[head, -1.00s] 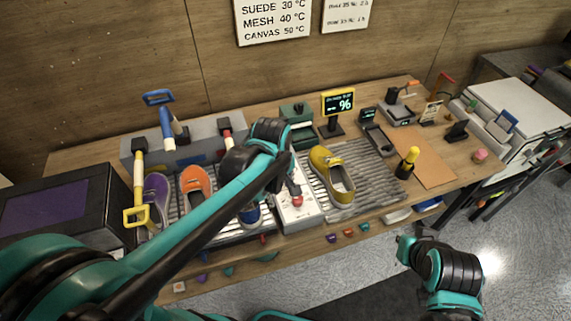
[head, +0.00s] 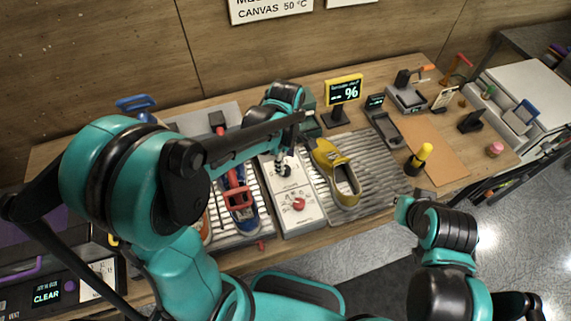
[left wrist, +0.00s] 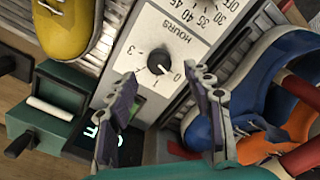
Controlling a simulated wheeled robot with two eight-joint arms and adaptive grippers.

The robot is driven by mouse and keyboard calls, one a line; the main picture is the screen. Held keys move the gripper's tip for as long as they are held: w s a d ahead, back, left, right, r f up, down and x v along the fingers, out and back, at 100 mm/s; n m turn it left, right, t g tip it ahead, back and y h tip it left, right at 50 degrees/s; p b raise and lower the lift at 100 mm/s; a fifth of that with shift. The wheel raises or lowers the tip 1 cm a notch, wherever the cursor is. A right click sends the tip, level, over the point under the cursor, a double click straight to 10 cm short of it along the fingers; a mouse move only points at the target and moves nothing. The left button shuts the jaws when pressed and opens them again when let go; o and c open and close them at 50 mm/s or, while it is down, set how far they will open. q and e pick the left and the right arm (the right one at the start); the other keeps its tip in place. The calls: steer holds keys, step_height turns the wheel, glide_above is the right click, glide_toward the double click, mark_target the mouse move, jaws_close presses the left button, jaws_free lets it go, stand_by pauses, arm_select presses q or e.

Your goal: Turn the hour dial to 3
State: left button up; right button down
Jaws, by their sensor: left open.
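The hour dial (left wrist: 158,61) is a round black knob on a white panel marked HOURS. It also shows in the head view (head: 285,170). A small white mark on its rim seems to face the 0 and 1 side; the 3 is on its left in the left wrist view. My left gripper (left wrist: 163,75) is open, its two fingers on either side of the dial's near side; I cannot tell whether they touch it. My right gripper (head: 402,203) is low at the table's front right, away from the panel, its jaws too small to read.
A red knob (head: 299,204) sits on the same white panel (head: 310,217). A yellow shoe (head: 338,173) stands on a ribbed rack to its right, a blue shoe (head: 241,204) to its left.

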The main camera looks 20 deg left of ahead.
mark_target(286, 169)
arm_select(q)
step_height(286, 169, down, 4)
steer(key=shift+w+f+b, duration=0.15)
steer(key=shift+b, duration=0.4)
steer(key=shift+f, duration=0.3)
steer(key=c, duration=1.2)
steer(key=shift+o, duration=0.2)
